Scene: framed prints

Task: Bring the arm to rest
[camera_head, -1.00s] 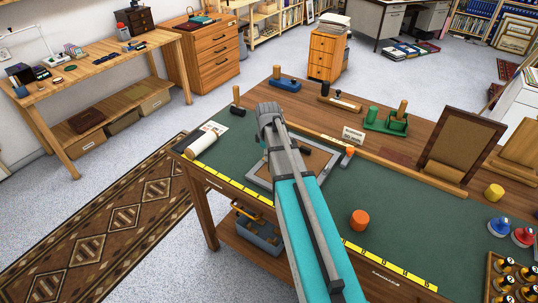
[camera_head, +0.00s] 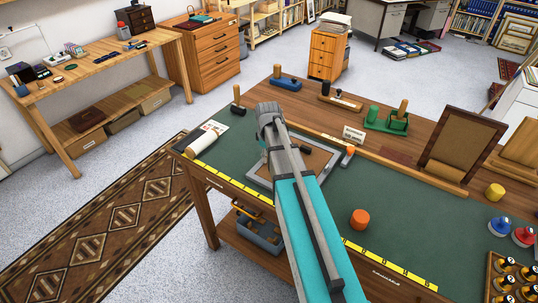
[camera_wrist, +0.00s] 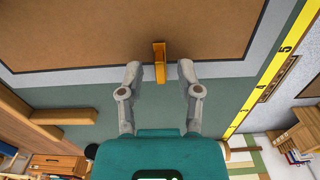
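My arm reaches over the green-topped workbench (camera_head: 400,215) in the head view. The frame's brown backing (camera_wrist: 110,30) fills the top of the wrist view, with a pale border. A small orange-yellow tab (camera_wrist: 159,62) stands at its edge, seen between the fingers; I see no finger touching it. In the head view the frame's grey border (camera_head: 258,183) and brown backing show partly behind my arm.
A yellow ruler strip (camera_head: 225,182) runs along the bench's near edge. An orange cylinder (camera_head: 359,219) stands right of my arm.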

